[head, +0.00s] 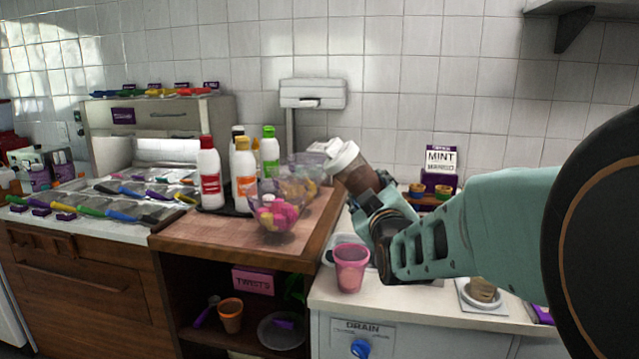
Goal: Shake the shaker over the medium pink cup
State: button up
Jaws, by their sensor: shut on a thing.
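The shaker (350,168) has a white cap and a brownish body. It is tilted, with its cap up and to the left. My gripper (372,200) is shut on the shaker's lower body; the fingers are mostly hidden behind the wrist and the shaker. The pink cup (350,268) stands upright on the white counter, below the shaker and slightly left of my wrist. The shaker is well above the cup and apart from it. I cannot see what is inside the cup.
A clear bowl of pink and yellow pieces (278,210) and several sauce bottles (210,175) stand on the wooden counter to the left. A mint sign (441,160) stands behind my arm. A small cup (482,290) sits on a scale at right.

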jog(key=d+n, duration=0.1)
jog(key=d+n+p, duration=0.1)
jog(key=n, duration=0.1)
jog(key=shift+d+f, duration=0.1)
jog(key=shift+f, duration=0.3)
jog(key=shift+d+r+n+p, duration=0.1)
jog(key=shift+d+n+p, duration=0.15)
jog(key=shift+n+p, duration=0.2)
jog(key=n+p, duration=0.2)
jog(key=n, duration=0.2)
jog(key=d+r+n+p, duration=0.1)
jog(key=n+p, duration=0.2)
jog(key=n, duration=0.2)
jog(key=d+n+p, duration=0.1)
jog(key=n+p, duration=0.1)
jog(key=n, duration=0.3)
jog(key=shift+w+r, duration=0.15)
jog(key=shift+r, duration=0.25)
jog(key=a+n, duration=0.1)
jog(key=n, duration=0.1)
jog(key=a+n, duration=0.1)
jog(key=n, duration=0.1)
jog(key=shift+f, duration=0.3)
jog(key=shift+a+r+n, duration=0.1)
jog(key=shift+r+n, duration=0.2)
jog(key=shift+n, duration=0.05)
jog(key=shift+r+p, duration=2.3)
jog(key=shift+r, duration=0.95)
notch_tip(320, 180, down, 7)
jog(key=b, duration=0.7)
